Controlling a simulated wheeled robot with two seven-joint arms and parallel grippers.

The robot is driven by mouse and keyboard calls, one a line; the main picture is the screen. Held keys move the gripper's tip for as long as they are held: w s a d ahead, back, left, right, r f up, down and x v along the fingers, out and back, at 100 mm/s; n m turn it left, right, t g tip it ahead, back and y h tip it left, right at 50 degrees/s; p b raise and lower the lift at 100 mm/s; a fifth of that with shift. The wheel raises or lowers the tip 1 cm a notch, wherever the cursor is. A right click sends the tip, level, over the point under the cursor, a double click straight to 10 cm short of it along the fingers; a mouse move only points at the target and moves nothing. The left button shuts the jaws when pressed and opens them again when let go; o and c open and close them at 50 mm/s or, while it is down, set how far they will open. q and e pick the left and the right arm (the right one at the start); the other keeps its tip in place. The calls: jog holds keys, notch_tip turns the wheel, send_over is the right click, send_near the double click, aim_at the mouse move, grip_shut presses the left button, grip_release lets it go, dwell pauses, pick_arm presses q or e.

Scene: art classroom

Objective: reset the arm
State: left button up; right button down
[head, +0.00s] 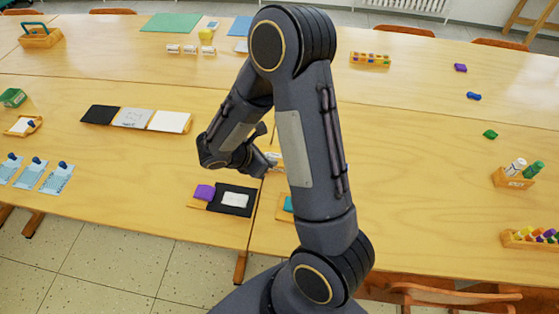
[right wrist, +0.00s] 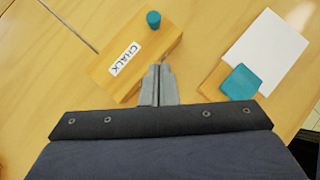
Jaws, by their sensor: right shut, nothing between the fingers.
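My right gripper (right wrist: 160,84) is shut and empty. In the right wrist view its closed fingertips reach over the near edge of a wooden box labelled CHALK (right wrist: 160,62); I cannot tell if they touch it. A teal peg (right wrist: 153,19) stands at the box's far end. In the head view my right arm rises through the middle and bends down to the left, with the right gripper (head: 268,163) low over the table, partly hidden by the arm. My left gripper is not in view.
In the right wrist view a teal block (right wrist: 241,82) and a white card (right wrist: 268,50) lie right of the box. In the head view a purple block (head: 204,192) and black sheet (head: 234,207) lie nearby. Bottles in a wooden holder (head: 513,181) stand right.

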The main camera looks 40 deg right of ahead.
jog(key=v, duration=0.6)
jog(key=shift+r, duration=0.15)
jog(key=s+a+r+m+t+y, duration=0.6)
jog(key=s+r+m+y, duration=0.5)
jog(key=m, duration=0.7)
jog(key=s+a+y, duration=0.1)
jog(key=s+a, duration=0.1)
jog(key=s, duration=0.1)
jog(key=shift+a+r+t, duration=0.15)
jog(key=shift+r+t, duration=0.15)
